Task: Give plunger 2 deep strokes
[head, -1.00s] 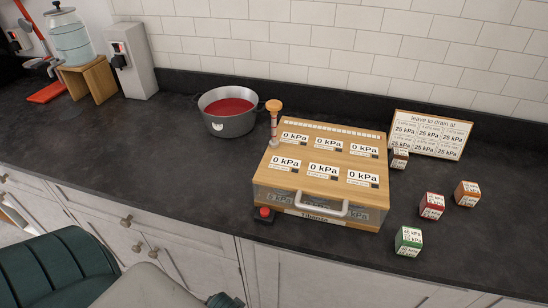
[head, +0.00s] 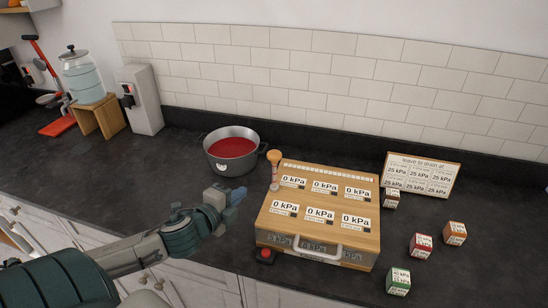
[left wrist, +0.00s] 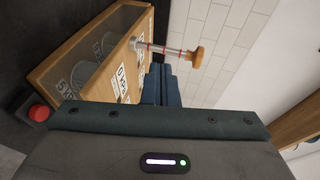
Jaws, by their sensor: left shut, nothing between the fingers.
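The plunger (head: 274,170) stands upright at the back left corner of the wooden vacuum box (head: 345,242). It has a round wooden knob (head: 274,156) and a pale shaft with red bands. In the left wrist view the plunger's shaft (left wrist: 165,49) and knob (left wrist: 197,57) stick out from the box, just beyond my fingertips. My left gripper (head: 238,194) is shut and empty, to the left of the plunger and apart from it in the head view. Its blue fingers also show in the left wrist view (left wrist: 163,72). My right gripper is out of view.
A grey pot (head: 231,165) of red liquid stands behind my left gripper. A red button (head: 265,256) sits at the box's front left corner. Labelled cubes, such as the green one (head: 398,282), lie at the right. A sign (head: 421,176) leans at the back.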

